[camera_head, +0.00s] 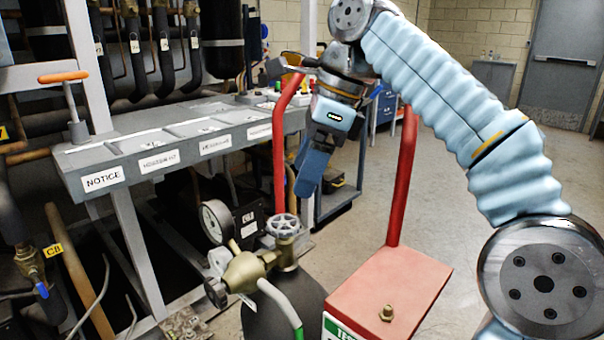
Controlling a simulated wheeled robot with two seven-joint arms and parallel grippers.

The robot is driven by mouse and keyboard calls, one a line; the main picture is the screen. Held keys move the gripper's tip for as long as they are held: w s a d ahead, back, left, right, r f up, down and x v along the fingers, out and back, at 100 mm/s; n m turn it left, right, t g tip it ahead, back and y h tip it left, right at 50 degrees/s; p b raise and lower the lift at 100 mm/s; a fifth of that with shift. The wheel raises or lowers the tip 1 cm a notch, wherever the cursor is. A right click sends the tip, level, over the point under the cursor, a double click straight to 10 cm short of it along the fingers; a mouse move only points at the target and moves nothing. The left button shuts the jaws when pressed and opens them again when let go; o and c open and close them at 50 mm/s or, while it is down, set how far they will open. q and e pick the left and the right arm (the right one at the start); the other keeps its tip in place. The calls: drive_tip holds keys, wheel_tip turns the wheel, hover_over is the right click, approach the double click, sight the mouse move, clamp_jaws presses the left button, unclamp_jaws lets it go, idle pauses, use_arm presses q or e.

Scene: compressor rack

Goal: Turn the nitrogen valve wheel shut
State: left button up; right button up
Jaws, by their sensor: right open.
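The valve wheel (284,225) is a small grey spoked handwheel. It sits on top of the brass valve of a dark gas cylinder (285,300) in the lower middle. A brass regulator (243,270) with a round white-faced gauge (215,222) is joined to the valve's left side. My right gripper (311,172) hangs above and slightly right of the wheel, with blue fingers pointing down. It is open and empty, apart from the wheel. My left gripper is not in view.
A red cart with upright handles (406,180) and a red top (390,295) stands right of the cylinder. A grey rack shelf (130,150) with labels runs along the left. A hose with green (280,305) leaves the regulator. Open floor lies at the right.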

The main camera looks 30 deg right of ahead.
sight(285, 221)
drive_tip(key=x, duration=0.8)
drive_tip(key=shift+a+f, duration=0.1)
drive_tip(key=shift+f, duration=0.3)
drive_tip(key=n, duration=0.1)
drive_tip(key=n+g, duration=0.1)
drive_tip(key=n, duration=0.3)
drive_tip(key=shift+w+g, duration=0.3)
drive_tip(key=shift+g, duration=0.1)
drive_tip(key=n+g, duration=0.1)
drive_tip(key=n, duration=0.3)
drive_tip(key=c, duration=0.8)
